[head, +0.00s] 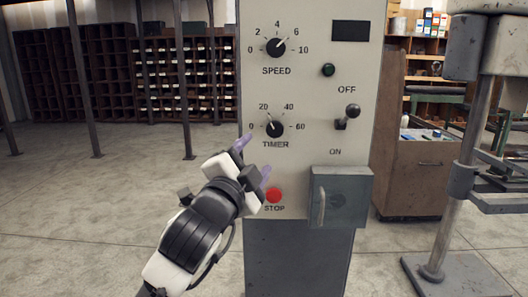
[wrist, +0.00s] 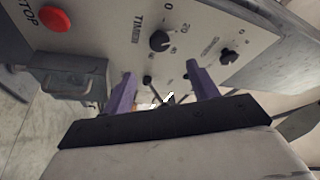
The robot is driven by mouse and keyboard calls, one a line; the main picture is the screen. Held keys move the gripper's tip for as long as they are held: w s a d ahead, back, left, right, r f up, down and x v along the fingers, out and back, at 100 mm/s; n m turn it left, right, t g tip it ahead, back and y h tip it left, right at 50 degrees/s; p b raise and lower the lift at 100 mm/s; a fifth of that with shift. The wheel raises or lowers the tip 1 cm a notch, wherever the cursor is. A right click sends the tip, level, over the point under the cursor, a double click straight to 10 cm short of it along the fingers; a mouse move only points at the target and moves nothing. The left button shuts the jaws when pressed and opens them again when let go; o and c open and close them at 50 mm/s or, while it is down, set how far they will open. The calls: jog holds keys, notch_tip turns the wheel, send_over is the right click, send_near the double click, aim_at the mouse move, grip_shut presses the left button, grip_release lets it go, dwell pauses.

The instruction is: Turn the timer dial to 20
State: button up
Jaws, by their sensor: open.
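The timer dial (head: 274,129) is a round black knob with a white pointer line on the grey control panel (head: 330,75). Its scale reads 0, 20, 40 and 60. In the head view the pointer leans up and left, roughly toward the 20. The timer dial (wrist: 159,41) also shows in the wrist view, above the gap between my fingers. My gripper (head: 253,158) is open, with its purple fingers just below and left of the dial, apart from it as far as I can see. In the wrist view my gripper (wrist: 161,84) has nothing between its fingers.
The red stop button (head: 274,195) sits below the dial, close to my gripper. The speed dial (head: 275,48) is above. An ON/OFF lever (head: 347,116) sticks out at right. A grey box (head: 340,197) projects at lower right. Floor at left is clear.

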jog(key=v, duration=0.2)
jog(key=shift+s+a, duration=0.1)
jog(key=shift+s, duration=0.25)
